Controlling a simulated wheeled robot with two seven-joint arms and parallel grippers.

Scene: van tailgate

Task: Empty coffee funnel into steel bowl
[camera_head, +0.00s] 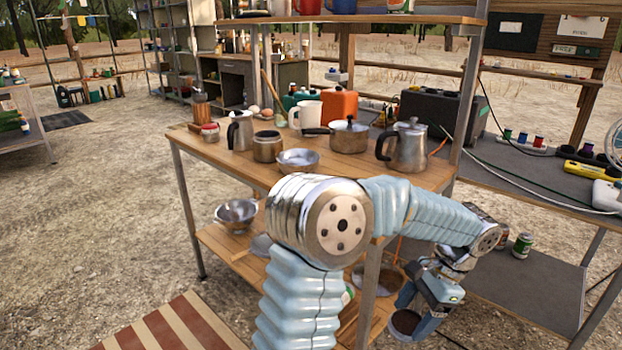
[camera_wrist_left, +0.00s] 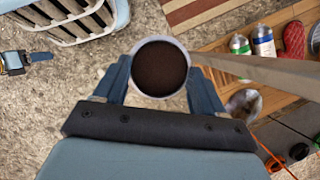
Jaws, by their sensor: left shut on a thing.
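My left gripper (camera_head: 424,304) is shut on the coffee funnel (camera_head: 405,322), low beside the front right leg of the wooden table. In the left wrist view, the funnel's pale round rim surrounds dark brown coffee (camera_wrist_left: 160,68), between the fingertips of the left gripper (camera_wrist_left: 161,82). A shiny steel bowl (camera_head: 298,161) sits on the tabletop near its front edge, well above the funnel and to its left. Another metal bowl (camera_head: 238,212) sits on the lower shelf at left. A small blue part (camera_wrist_left: 14,61) at the left wrist view's edge may be my right gripper; its jaws are unclear.
A moka pot base (camera_head: 267,147), jug (camera_head: 240,131), saucepan (camera_head: 348,136) and kettle (camera_head: 407,147) crowd around the tabletop bowl. The table leg (camera_head: 369,300) stands beside the gripper. A grey bench (camera_head: 520,165) is at right. Open gravel lies left of the table.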

